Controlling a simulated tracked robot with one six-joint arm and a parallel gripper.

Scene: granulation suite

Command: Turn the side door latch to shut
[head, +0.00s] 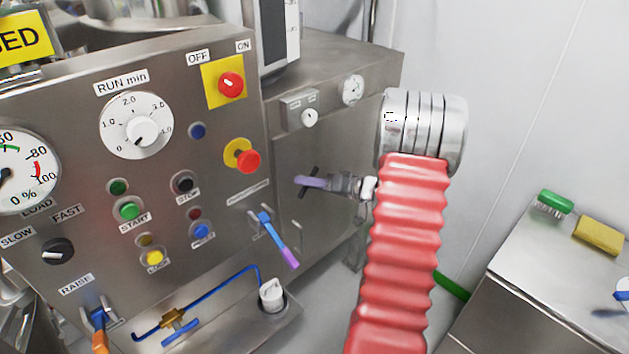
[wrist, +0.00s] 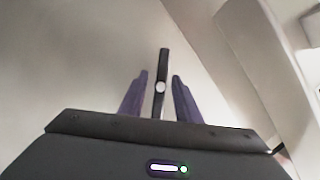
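The side door latch (wrist: 161,84) is a narrow dark bar with a pale round screw on it, on a plain metal face. It stands nearly upright in the wrist view. In the head view, only the dark ends of the latch (head: 301,195) show past my fingers, on the side panel of the machine. My gripper (wrist: 159,78) has two purple fingers, one on each side of the bar, with narrow gaps to it. It is open. In the head view my gripper (head: 308,182) reaches the panel from the right. No open or shut marking by the latch is readable.
The control panel (head: 160,165) is left of the latch, with a red knob (head: 230,84), several buttons and a blue and purple lever (head: 275,236). A gauge (head: 352,90) sits above the latch. A steel bench (head: 560,265) with a green brush (head: 555,202) stands right.

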